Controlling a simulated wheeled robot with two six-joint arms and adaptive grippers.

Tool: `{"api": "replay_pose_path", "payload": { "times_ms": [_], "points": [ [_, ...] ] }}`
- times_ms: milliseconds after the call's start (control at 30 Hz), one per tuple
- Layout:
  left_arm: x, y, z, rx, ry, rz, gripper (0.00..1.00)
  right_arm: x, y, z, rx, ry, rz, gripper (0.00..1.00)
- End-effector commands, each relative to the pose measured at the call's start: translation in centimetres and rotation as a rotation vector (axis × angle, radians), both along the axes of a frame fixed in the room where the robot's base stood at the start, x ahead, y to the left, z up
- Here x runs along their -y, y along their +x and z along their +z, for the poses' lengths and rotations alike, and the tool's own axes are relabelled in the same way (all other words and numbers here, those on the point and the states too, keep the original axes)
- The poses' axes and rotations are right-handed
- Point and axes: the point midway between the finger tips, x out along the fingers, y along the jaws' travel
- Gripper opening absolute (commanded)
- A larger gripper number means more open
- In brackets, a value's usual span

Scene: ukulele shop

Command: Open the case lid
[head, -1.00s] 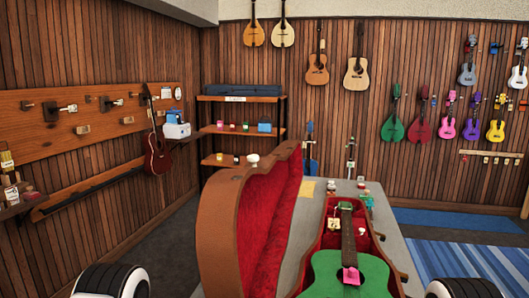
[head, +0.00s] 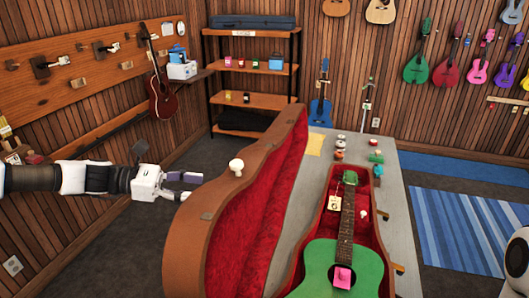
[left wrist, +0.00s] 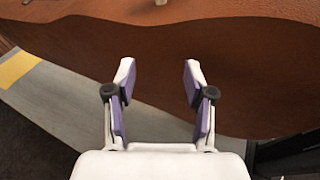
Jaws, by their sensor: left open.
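The case lid (head: 200,215) stands raised on the left side of the case, brown outside and red-lined inside. A white knob (head: 236,167) sits on its rim; part of a pale knob also shows at the top edge of the left wrist view (left wrist: 160,2). The case body (head: 376,200) lies open on the grey table, holding a green ukulele (head: 318,268) with a pink piece on it. My left gripper (head: 190,186) is open and empty, just left of the lid. In the left wrist view its purple-padded fingers (left wrist: 158,78) face the brown lid. My right gripper is not seen.
The grey table (head: 395,185) carries small items at its far end. A shelf rack (head: 255,102) stands behind, and a wooden peg board (head: 60,90) lines the left wall. Dark floor is open left of the lid. A striped blue rug (head: 460,235) lies right.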

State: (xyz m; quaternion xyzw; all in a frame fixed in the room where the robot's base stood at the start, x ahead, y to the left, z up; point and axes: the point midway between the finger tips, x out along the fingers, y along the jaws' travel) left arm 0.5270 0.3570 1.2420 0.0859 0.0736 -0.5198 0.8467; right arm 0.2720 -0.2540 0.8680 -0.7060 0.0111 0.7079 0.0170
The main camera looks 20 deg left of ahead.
Motion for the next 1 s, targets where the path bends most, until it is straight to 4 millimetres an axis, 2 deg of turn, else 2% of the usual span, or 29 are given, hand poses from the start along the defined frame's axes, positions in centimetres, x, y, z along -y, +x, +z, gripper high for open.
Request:
{"api": "replay_pose_path", "payload": {
  "times_ms": [33, 67, 100, 167, 367, 700, 833, 1000],
  "points": [
    [-1.0, -0.2, 2.9, 0.021, -0.105, 0.002, 0.53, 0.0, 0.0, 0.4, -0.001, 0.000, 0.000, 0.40],
    [-1.4, -0.4, 4.0, 0.026, -0.154, -0.002, 0.53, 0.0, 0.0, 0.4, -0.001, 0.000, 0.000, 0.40],
    [-1.8, -0.6, 5.0, 0.031, -0.196, -0.010, 0.53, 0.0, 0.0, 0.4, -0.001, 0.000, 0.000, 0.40],
    [-1.8, -0.7, 5.6, 0.030, -0.227, -0.017, 0.53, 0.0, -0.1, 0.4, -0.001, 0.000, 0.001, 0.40],
    [0.4, 0.3, 5.3, 0.023, -0.222, -0.023, 0.53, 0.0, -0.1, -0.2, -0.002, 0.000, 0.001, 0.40],
    [7.1, 3.5, 5.6, 0.024, -0.219, -0.023, 0.53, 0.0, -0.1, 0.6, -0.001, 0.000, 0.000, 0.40],
    [8.5, 4.2, 5.5, 0.026, -0.222, -0.022, 0.53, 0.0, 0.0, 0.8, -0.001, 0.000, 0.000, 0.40],
    [8.9, 4.4, 5.4, 0.030, -0.223, -0.018, 0.53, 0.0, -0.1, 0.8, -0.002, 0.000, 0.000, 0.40]
  ]
}}
